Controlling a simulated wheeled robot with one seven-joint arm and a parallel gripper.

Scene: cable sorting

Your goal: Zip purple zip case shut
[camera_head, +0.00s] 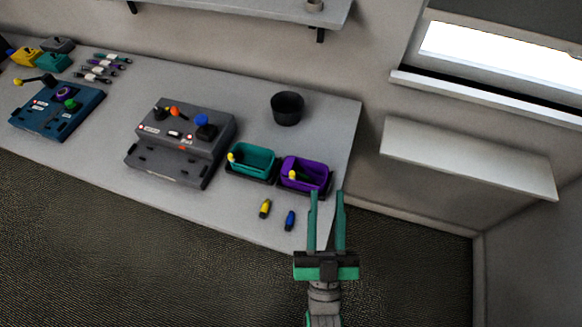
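The purple zip case (305,174) stands open on the table near its right end. A small yellow piece, which may be its zip pull, shows at its left inner edge. Something dark lies inside it, too small to tell. My gripper (326,194) is at the table's right front corner, in front of the purple case and a little to its right. Its two green fingers are parallel and apart, with nothing seen between them. The fingertips seem apart from the case, though I cannot tell their height.
A teal open case (252,160) stands just left of the purple one. A yellow connector (265,209) and a blue connector (290,220) lie in front. A black cup (287,108) stands behind. A grey control box (182,140) is further left. The table's right edge is close.

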